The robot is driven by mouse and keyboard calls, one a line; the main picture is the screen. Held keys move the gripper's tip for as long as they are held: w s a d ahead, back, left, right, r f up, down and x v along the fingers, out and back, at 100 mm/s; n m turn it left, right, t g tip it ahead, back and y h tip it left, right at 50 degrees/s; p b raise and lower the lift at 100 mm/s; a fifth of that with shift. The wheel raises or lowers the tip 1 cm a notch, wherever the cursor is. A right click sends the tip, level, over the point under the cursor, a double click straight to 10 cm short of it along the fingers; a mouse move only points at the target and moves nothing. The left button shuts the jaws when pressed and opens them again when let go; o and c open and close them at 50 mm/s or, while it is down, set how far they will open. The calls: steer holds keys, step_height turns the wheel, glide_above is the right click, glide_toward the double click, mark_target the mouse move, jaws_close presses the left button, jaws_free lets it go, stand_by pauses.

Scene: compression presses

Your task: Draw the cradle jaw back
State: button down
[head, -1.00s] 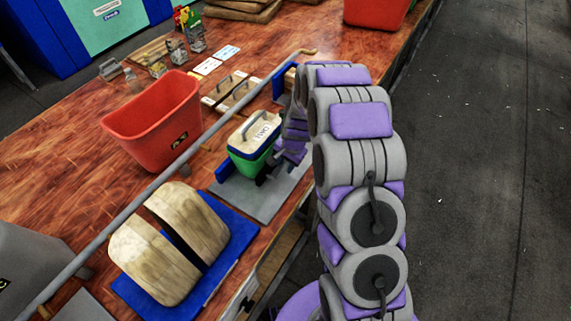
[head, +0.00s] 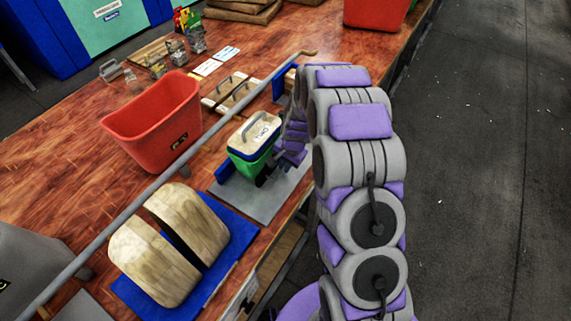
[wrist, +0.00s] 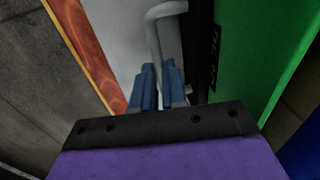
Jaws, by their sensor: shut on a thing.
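A green press body (head: 246,168) with a blue rim, a pale wooden top and a grey handle stands on a grey plate (head: 252,205) at the bench's right edge. In the wrist view, a green wall (wrist: 262,50) fills the right, beside a dark strip with markings. My gripper's blue fingers (wrist: 161,82) are shut on a bent grey bar handle (wrist: 153,35) in front of a grey surface. In the head view my arm and the press hide the fingertips. I cannot tell clearly which part is the cradle jaw.
A long grey rail (head: 190,152) crosses the bench diagonally behind the press. A red bin (head: 150,130) stands beyond it. Two curved wooden blocks (head: 188,222) sit on a blue base (head: 238,230) at front left. Open dark floor (head: 490,180) lies at the right.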

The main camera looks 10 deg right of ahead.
steer(key=s+d+p, duration=0.1)
steer(key=s+d, duration=0.5)
steer(key=shift+s+d+p, duration=0.35)
steer(key=shift+d, duration=0.05)
steer(key=shift+a, duration=0.1)
steer(key=c, duration=1.6)
jaws_free()
steer(key=o, duration=0.4)
steer(key=shift+d, duration=0.35)
steer(key=shift+o, duration=0.2)
steer(key=shift+a, duration=0.15)
